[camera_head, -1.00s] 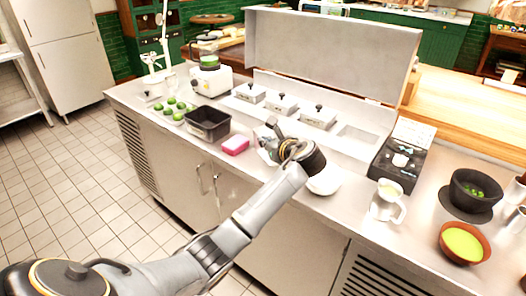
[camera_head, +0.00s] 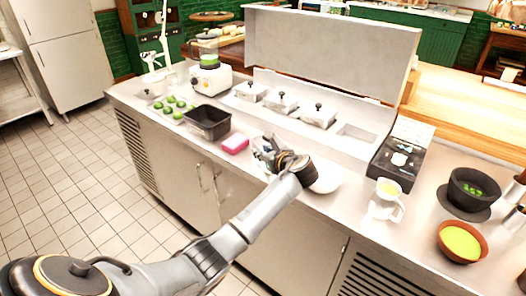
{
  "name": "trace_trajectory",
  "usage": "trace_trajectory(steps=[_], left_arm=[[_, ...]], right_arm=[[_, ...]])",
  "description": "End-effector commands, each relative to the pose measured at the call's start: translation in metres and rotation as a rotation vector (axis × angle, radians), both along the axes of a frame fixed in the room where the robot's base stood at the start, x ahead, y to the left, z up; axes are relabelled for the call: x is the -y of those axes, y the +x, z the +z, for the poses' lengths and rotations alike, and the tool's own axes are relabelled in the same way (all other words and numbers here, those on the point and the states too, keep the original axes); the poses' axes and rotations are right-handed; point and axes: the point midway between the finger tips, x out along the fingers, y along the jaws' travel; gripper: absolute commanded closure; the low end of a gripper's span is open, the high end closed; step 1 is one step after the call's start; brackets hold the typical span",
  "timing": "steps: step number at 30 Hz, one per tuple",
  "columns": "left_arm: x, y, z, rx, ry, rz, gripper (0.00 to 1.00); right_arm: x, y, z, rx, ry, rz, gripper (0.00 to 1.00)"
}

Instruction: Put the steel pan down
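No other steel pan is clearly visible. My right gripper is not in view.
A cream jug (camera_head: 387,197), dark pot (camera_head: 470,190) and brown bowl (camera_head: 462,242) stand right. Lidded wells (camera_head: 318,117) lie behind. Some bare counter shows before the jug.

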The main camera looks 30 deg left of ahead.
Motion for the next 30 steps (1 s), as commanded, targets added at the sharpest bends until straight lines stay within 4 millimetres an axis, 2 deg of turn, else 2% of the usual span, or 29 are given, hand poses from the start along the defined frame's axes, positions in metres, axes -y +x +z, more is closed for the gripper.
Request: trace_trajectory(steps=[11, 14, 24, 30], left_arm=[[0.004, -0.002, 0.004, 0.0, 0.0, -0.001, 0.72], [0.016, -0.007, 0.009, 0.002, -0.001, -0.002, 0.72], [0.075, -0.04, 0.036, 0.003, -0.002, -0.004, 0.72], [0.094, -0.051, 0.045, 0.001, 0.0, -0.002, 0.72]], right_arm=[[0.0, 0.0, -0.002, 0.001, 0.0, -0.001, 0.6], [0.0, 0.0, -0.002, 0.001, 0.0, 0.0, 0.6], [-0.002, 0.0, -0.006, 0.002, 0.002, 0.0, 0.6], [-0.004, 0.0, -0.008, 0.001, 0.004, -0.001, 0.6]])
